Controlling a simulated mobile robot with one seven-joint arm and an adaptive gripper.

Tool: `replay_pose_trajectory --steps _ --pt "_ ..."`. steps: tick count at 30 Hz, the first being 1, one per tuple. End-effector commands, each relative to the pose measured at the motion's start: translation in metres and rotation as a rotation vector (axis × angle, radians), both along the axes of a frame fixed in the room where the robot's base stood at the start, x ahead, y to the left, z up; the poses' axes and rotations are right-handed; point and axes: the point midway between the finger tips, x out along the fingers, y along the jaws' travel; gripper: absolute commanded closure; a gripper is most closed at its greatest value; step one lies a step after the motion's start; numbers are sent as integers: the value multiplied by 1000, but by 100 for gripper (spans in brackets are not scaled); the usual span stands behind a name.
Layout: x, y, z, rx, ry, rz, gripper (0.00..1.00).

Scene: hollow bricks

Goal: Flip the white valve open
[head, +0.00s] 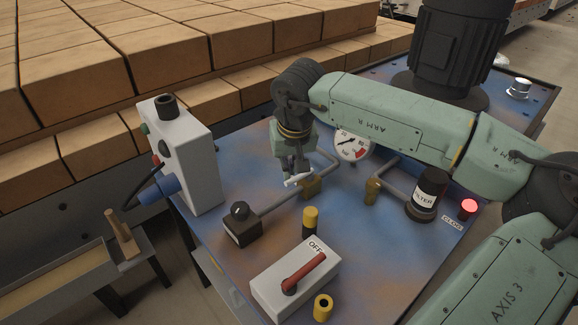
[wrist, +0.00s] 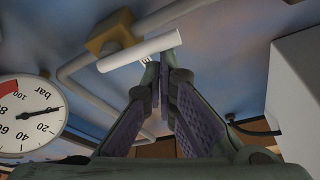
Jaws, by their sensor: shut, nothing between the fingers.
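The white valve handle (head: 298,180) is a short bar on a brass valve body (head: 311,189) in a grey pipe. In the wrist view the handle (wrist: 138,52) lies slanted across the upper middle, beside the brass body (wrist: 110,33). My gripper (head: 291,171) points down at the handle in the head view. In the wrist view its fingertips (wrist: 163,70) are together with nothing between them, right at the handle's right part. I cannot tell whether they touch it.
A pressure gauge (head: 352,146) stands close behind the valve. A grey control box (head: 183,158) is left, and a black-knobbed block (head: 241,226) nearer. In front are a yellow post (head: 310,222) and an OFF switch box (head: 296,280). A filter (head: 428,195) stands right.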

Motion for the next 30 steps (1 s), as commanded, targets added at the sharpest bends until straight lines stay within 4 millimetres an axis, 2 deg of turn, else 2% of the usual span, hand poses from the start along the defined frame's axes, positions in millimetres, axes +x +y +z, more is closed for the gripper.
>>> replay_pose_trajectory --steps 8,11,14,24,30 --pt "0 0 1 0 -1 0 100" --pt "-1 0 7 1 -2 0 100" --pt "-5 -2 21 -1 -4 0 100" --pt "-26 -8 88 0 -3 -1 100" --pt "-34 -11 110 -1 -1 0 100"
